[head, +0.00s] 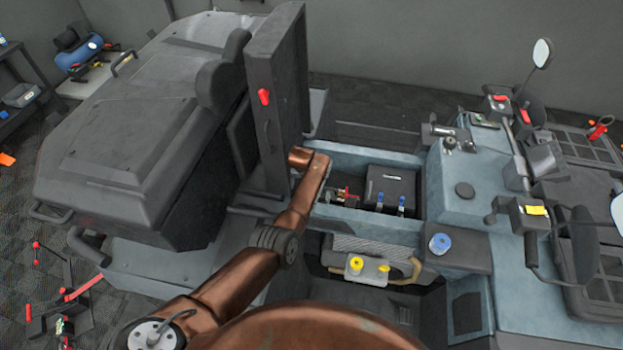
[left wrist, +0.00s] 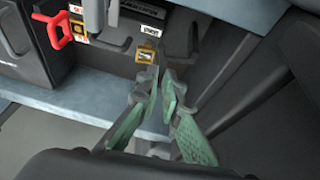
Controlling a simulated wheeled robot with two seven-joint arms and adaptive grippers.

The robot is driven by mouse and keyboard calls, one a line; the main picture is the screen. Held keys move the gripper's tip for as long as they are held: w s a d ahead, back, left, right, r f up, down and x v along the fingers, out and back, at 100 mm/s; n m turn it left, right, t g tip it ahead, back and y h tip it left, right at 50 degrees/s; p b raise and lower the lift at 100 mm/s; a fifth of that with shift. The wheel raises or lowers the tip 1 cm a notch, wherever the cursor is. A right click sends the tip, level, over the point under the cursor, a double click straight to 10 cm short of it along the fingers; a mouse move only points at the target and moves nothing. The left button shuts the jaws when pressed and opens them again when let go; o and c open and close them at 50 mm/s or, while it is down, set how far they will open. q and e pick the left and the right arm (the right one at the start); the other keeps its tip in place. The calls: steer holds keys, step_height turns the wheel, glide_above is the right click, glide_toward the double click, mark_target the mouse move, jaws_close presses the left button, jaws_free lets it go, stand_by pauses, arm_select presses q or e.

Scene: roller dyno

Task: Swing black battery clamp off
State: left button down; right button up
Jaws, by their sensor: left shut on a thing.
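My left gripper (left wrist: 157,90) shows in the left wrist view, its green-padded fingers closed around a narrow dark piece, which looks like the black battery clamp (left wrist: 156,76). The fingers hide most of it. Just beyond it is a yellow-framed label or terminal block (left wrist: 147,57) at the battery's edge. The battery (left wrist: 118,22) is dark and boxy, and in the head view the battery (head: 392,183) sits in the blue-grey bay. A red clamp or handle (left wrist: 58,29) stands at its left. My right gripper is not in view.
The bay's blue-grey rim (head: 370,158) surrounds the battery. A reservoir with yellow caps (head: 367,270) and a blue cap (head: 440,243) lie in front.

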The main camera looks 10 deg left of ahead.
arm_select(q)
steer(key=c, duration=2.1)
jaws_free()
steer(key=shift+s+r, duration=0.2)
steer(key=shift+r, duration=0.45)
steer(key=v, duration=1)
steer(key=shift+s+r, duration=0.2)
steer(key=shift+r, duration=0.15)
steer(key=shift+a, duration=0.1)
